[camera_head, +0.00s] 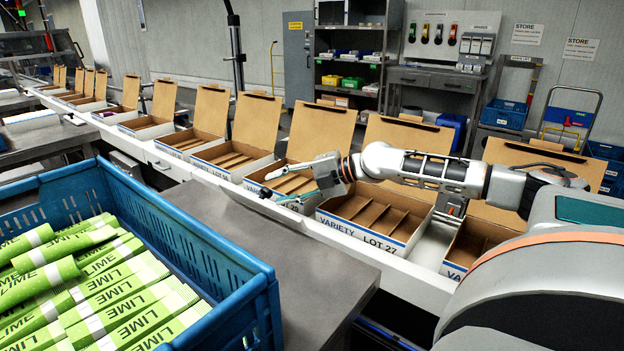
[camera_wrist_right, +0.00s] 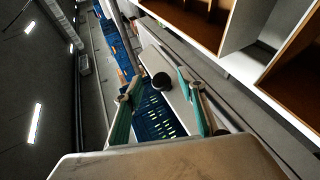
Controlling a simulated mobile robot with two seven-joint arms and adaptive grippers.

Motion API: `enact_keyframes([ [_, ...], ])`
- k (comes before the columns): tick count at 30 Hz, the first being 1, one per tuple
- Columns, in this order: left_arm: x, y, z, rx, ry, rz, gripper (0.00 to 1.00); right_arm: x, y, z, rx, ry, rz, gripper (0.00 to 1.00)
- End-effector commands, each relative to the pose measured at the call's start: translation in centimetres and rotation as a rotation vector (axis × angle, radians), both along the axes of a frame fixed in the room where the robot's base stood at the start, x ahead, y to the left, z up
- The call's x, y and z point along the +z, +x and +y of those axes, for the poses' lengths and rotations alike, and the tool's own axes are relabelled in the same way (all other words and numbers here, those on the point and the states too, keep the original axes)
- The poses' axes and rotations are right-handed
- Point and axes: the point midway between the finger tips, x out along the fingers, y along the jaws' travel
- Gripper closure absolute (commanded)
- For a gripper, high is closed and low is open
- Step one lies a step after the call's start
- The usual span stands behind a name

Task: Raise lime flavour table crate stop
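A blue crate (camera_head: 225,265) full of green lime packets (camera_head: 120,300) stands at the lower left on a grey table (camera_head: 310,270). My right gripper (camera_head: 276,186) is open and empty over the near edge of the box line. Its two teal fingers are spread apart in the right wrist view (camera_wrist_right: 157,78). A black round knob-like thing (camera_wrist_right: 161,80) shows between the fingertips, on a pale surface; I cannot tell whether it is the stop. Blue slotted plastic (camera_wrist_right: 155,118) shows beyond the fingers. My left gripper is not in view.
Open cardboard boxes stand in a row on the white line (camera_head: 400,268), including the Variety Lot 27 box (camera_head: 358,236) beside my right gripper. The grey table right of the crate is bare. Shelves (camera_head: 350,65) and a workbench (camera_head: 432,78) stand behind.

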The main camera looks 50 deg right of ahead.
Motion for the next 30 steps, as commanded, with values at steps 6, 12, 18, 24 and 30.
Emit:
enact_keyframes([
  [6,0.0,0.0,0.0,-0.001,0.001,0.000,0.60,0.5,-0.5,0.2,0.014,-0.005,-0.001,0.60],
  [12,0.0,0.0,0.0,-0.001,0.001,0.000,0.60,0.9,-0.9,0.3,0.023,-0.005,-0.003,0.60],
  [18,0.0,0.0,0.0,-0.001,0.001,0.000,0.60,1.3,-1.7,-0.4,0.018,-0.005,-0.004,0.60],
  [24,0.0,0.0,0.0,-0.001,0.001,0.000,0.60,1.6,-2.7,-1.5,0.001,-0.001,-0.004,0.60],
  [30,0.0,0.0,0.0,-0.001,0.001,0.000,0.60,2.0,-3.3,-1.7,0.003,-0.004,-0.005,0.60],
])
